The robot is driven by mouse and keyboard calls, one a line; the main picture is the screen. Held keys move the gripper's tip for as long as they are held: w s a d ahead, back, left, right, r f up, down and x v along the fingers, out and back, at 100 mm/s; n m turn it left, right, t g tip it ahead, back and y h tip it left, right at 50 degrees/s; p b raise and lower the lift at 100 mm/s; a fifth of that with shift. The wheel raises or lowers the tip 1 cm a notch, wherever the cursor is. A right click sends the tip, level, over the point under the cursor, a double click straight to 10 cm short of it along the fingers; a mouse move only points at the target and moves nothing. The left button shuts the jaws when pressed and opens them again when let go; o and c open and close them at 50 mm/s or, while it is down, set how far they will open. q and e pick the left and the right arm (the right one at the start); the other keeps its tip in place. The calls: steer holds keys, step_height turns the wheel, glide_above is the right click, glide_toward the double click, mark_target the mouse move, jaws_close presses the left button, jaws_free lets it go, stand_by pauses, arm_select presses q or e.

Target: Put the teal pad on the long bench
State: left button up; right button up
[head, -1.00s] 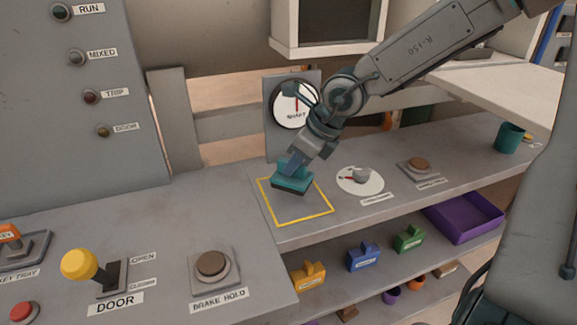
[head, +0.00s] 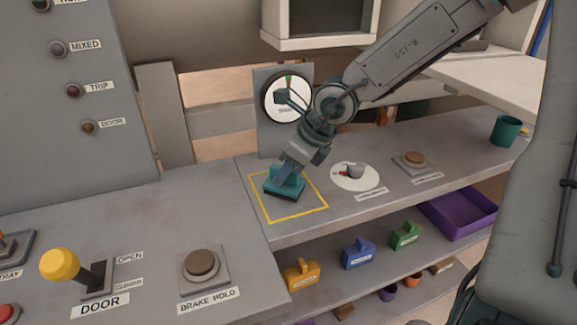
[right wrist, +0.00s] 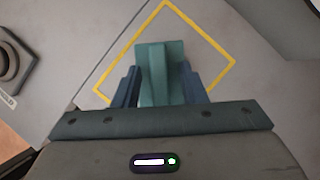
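The teal pad (head: 284,188) is a small block with a dark underside. It is inside the yellow square outline (head: 300,214) on the long bench (head: 345,212). It looks low, at or just above the bench surface; I cannot tell if it touches. My right gripper (head: 288,172) comes down on it from above, with its fingers on both sides of the pad's upper part. The right wrist view shows the teal pad (right wrist: 161,65) between the fingers of my right gripper (right wrist: 161,88), within the yellow outline. My left gripper is not in view.
A round dial (head: 287,97) stands behind the pad. A white disc with a knob (head: 355,172) and a brown button (head: 414,160) lie to the right. The brake hold button (head: 202,264) is on the left panel. Colored blocks and a purple tray (head: 458,214) are on the shelf below.

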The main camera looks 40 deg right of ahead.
steer(key=shift+r, duration=0.1)
steer(key=shift+r, duration=0.1)
steer(key=v, duration=1.2)
